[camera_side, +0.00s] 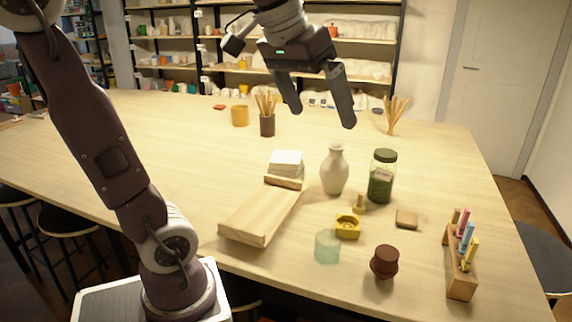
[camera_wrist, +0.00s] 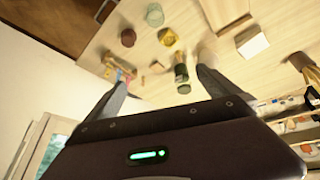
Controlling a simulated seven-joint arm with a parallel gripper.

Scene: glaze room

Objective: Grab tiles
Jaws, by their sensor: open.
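A stack of white tiles (camera_side: 286,162) sits at the upper end of a pale wooden ramp (camera_side: 262,212), against a wooden lip. In the wrist view the tiles (camera_wrist: 252,45) lie to the right of my fingers, beside the ramp (camera_wrist: 222,10). My gripper (camera_side: 322,117) is open and empty, with its fingers spread and pointing down. It hangs high above the table, up and to the right of the tiles in the side view. Its two fingers also show in the wrist view (camera_wrist: 162,80). The number of tiles is too hard to tell.
A cream vase (camera_side: 335,170) and green jar (camera_side: 382,177) stand right of the tiles. A yellow piece (camera_side: 348,227), glass cup (camera_side: 327,247), brown pot (camera_side: 384,262) and wooden holder (camera_side: 461,262) stand nearer the front. The table left of the ramp is clear.

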